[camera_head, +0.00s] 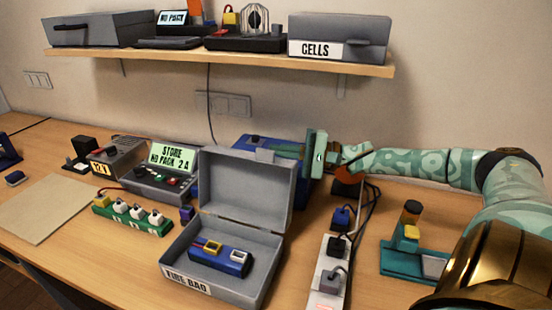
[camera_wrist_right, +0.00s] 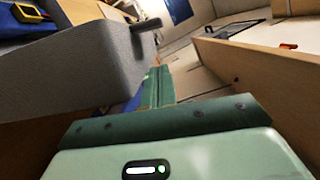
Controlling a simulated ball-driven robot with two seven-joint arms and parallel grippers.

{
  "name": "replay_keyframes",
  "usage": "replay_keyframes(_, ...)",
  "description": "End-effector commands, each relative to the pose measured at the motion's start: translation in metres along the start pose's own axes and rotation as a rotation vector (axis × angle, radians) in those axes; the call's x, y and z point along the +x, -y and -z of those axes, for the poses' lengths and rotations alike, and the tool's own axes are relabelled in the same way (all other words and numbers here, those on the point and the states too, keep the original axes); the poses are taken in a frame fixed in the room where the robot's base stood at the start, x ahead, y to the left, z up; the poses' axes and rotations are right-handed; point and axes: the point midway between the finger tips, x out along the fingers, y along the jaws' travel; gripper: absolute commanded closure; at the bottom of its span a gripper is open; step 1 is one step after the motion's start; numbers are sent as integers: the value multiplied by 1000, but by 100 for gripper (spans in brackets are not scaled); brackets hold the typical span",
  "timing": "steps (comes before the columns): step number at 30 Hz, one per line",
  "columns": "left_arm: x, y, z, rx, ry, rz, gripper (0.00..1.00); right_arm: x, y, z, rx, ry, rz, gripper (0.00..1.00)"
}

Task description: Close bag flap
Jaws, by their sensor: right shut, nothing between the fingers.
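The grey fire bag (camera_head: 186,284) is a box on the bench with its flap (camera_head: 243,188) standing raised at the back. A blue battery pack (camera_head: 220,257) with a yellow and a white connector lies inside it. My right gripper (camera_head: 280,152) is at the flap's upper right edge, close to a small grey tab there; whether it touches is unclear. In the right wrist view its green fingers (camera_wrist_right: 158,87) are together with nothing between them, beside a grey box-like surface (camera_wrist_right: 80,70) that appears to be the flap. My left gripper is not in view.
A tester with a green screen (camera_head: 172,158) and a green board with white plugs (camera_head: 132,215) stand left of the bag. A blue case is behind the flap. A power strip (camera_head: 330,270) with cables and a teal stand (camera_head: 413,262) are at the right. A shelf (camera_head: 220,62) hangs above.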

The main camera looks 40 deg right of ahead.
Motion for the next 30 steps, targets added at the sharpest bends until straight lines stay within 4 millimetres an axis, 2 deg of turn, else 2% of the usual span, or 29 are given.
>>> replay_keyframes(1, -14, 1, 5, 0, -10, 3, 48, 1, 10, -11, -1, 2, 1, 100)
replay_keyframes(6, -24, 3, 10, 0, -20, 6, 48, 5, 8, -27, -2, 2, 2, 100)
replay_keyframes(23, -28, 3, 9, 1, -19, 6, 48, 7, 6, -34, -8, 1, 0, 100)
replay_keyframes(30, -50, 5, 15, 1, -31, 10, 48, 10, 14, -50, -77, 2, -14, 100)
